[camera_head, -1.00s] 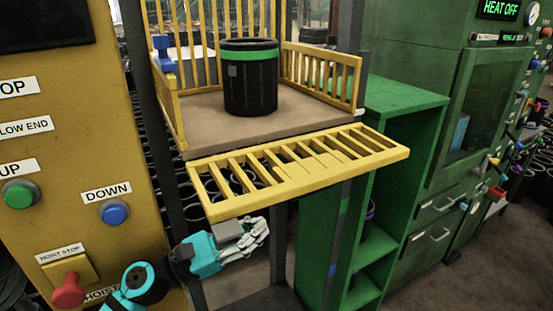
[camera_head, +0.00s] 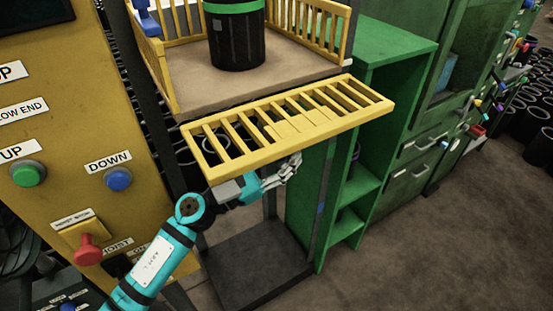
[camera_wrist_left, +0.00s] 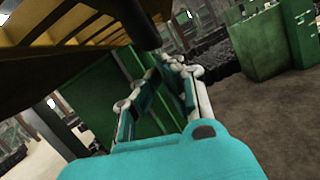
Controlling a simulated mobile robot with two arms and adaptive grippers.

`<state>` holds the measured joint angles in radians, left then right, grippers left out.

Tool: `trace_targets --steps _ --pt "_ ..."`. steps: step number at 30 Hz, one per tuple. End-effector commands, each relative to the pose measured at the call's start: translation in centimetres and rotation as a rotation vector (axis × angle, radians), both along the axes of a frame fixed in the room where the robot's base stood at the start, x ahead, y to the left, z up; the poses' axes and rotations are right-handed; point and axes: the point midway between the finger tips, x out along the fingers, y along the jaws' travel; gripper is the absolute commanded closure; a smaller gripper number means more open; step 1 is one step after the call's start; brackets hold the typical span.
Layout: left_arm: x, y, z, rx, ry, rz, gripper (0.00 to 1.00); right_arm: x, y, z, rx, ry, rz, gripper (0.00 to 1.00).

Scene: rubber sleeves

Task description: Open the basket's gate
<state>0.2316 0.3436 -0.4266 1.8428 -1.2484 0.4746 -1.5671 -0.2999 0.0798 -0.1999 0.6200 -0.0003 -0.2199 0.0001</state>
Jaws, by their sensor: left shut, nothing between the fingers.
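The basket's yellow slatted gate (camera_head: 290,121) is folded down and sticks out about level from the front of the basket floor (camera_head: 190,86). Its underside shows at the top left of the left wrist view (camera_wrist_left: 60,30). A black rubber sleeve with a green band (camera_head: 237,40) stands upright in the basket. A blue latch block (camera_head: 148,20) sits on the left side rail. My left gripper (camera_head: 293,165) is shut and empty, just below the gate; whether it touches the gate I cannot tell. Its fingers also show in the left wrist view (camera_wrist_left: 170,75). My right gripper is not in view.
A yellow control panel with a green UP button (camera_head: 28,173), a blue DOWN button (camera_head: 118,179) and a red hoist stop (camera_head: 88,249) stands at the left. A green shelf (camera_head: 355,180) is close at right. Floor at the lower right is clear.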

Motion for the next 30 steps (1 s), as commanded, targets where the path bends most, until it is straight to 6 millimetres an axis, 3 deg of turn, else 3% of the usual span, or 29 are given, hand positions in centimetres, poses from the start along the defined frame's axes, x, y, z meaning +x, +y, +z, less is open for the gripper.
trace_targets --steps 10,18,30 --pt "0.0 -0.1 0.1 -0.003 0.004 0.0 1.0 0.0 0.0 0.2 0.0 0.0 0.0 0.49" --pt "-1.2 -0.9 2.2 -0.105 0.143 -0.001 1.0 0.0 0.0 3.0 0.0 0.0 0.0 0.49" --pt "-1.2 -1.0 1.9 -0.117 0.158 0.0 1.0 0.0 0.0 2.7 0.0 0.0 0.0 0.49"
